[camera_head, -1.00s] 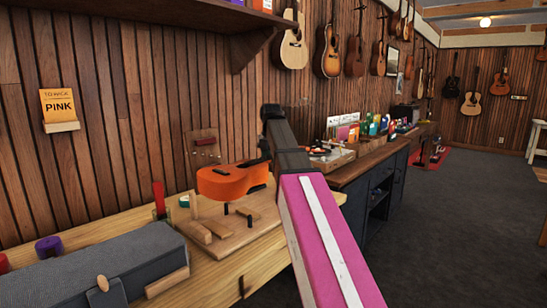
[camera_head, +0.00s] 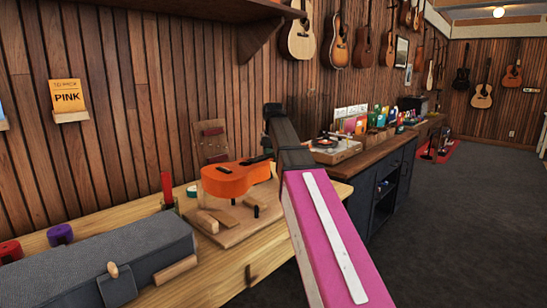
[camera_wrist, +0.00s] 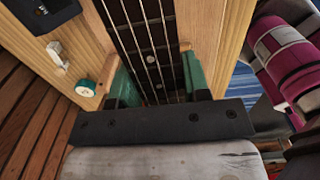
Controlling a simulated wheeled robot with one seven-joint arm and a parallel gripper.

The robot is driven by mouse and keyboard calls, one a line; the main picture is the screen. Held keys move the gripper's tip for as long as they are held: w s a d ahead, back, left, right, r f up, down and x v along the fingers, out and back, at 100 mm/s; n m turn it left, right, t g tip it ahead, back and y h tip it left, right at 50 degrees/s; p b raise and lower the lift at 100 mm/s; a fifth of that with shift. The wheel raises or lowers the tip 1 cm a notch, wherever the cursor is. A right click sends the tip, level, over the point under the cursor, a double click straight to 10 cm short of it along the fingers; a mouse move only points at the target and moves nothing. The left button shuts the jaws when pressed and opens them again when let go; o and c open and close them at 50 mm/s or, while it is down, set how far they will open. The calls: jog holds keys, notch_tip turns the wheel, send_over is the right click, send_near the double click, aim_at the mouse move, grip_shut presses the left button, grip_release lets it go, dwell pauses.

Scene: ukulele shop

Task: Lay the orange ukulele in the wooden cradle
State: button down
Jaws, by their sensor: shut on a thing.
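The orange ukulele (camera_head: 230,181) hangs level above the wooden cradle (camera_head: 236,236) in the head view, its body to the left and its neck toward my arm. The cradle is a flat board with wooden blocks and dark upright pegs; a gap shows between it and the ukulele. My gripper (camera_wrist: 155,78) is shut on the ukulele's dark neck in the wrist view, with green pads on both sides of the strings. In the head view my arm hides the gripper. The ukulele's body is out of the wrist view.
A grey case (camera_head: 105,265) lies on the bench (camera_head: 285,225), left of the cradle. A red upright object (camera_head: 167,188) and a small round teal item (camera_head: 192,191) stand behind it. A counter (camera_head: 375,155) with a turntable is to the right. Open floor lies at right.

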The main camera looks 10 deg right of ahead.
jog(key=shift+f, duration=2.85)
jog(key=shift+f, duration=2.25)
jog(key=c, duration=0.5)
grip_release()
jog(key=shift+r, duration=1)
